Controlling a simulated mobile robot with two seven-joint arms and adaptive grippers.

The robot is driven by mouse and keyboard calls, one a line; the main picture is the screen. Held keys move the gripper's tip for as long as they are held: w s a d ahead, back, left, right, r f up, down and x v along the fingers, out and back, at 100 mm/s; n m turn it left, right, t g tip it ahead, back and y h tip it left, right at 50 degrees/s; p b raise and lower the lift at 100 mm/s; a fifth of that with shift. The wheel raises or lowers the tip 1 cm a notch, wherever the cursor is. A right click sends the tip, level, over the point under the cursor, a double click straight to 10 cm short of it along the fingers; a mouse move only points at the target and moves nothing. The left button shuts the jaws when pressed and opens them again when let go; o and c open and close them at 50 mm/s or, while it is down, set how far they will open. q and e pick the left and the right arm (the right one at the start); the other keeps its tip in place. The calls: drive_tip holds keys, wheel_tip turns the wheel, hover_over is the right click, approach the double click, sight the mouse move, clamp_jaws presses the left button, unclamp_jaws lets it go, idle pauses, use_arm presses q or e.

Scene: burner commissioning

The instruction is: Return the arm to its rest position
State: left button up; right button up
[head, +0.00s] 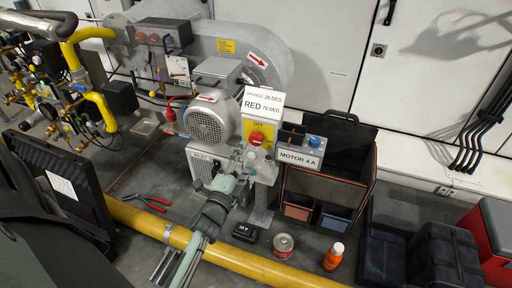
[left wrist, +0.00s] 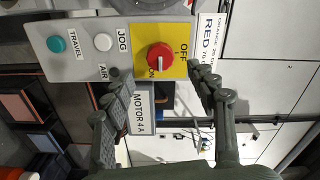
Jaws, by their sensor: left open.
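My left gripper (head: 243,158) is in front of the control box in the head view, just below the red rotary knob (head: 256,138). In the left wrist view its two fingers (left wrist: 152,72) are spread open, with the knob (left wrist: 160,57) showing between their tips. Nothing is held. I cannot tell whether a fingertip touches the box. The knob sits on a yellow OFF/ON plate (left wrist: 176,38). My left arm (head: 205,232) reaches up from the lower middle of the head view. My right gripper is not in view.
A yellow pipe (head: 270,264) crosses the floor near the arm. Red pliers (head: 148,203), a can (head: 283,245) and an orange bottle (head: 333,257) are on the floor. A motor (head: 210,122) stands behind, and an open toolbox (head: 340,178) stands right of the box.

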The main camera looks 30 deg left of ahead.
use_arm(q)
drive_tip(key=s+d+f+n+g+h+p, duration=0.1)
drive_tip(key=s+d+f+n+g, duration=0.3)
drive_tip(key=s+f+g, duration=0.3)
drive_tip(key=s+d+f+n+g+h+p, duration=0.1)
drive_tip(key=s+d+f+n+g, duration=0.3)
drive_tip(key=s, duration=1)
wheel_tip(320, 180, down, 3)
drive_tip(key=n+g, duration=0.3)
drive_tip(key=shift+d+r+g+h, duration=0.15)
drive_tip(key=shift+d+g+h, duration=0.15)
drive_tip(key=shift+d, duration=0.1)
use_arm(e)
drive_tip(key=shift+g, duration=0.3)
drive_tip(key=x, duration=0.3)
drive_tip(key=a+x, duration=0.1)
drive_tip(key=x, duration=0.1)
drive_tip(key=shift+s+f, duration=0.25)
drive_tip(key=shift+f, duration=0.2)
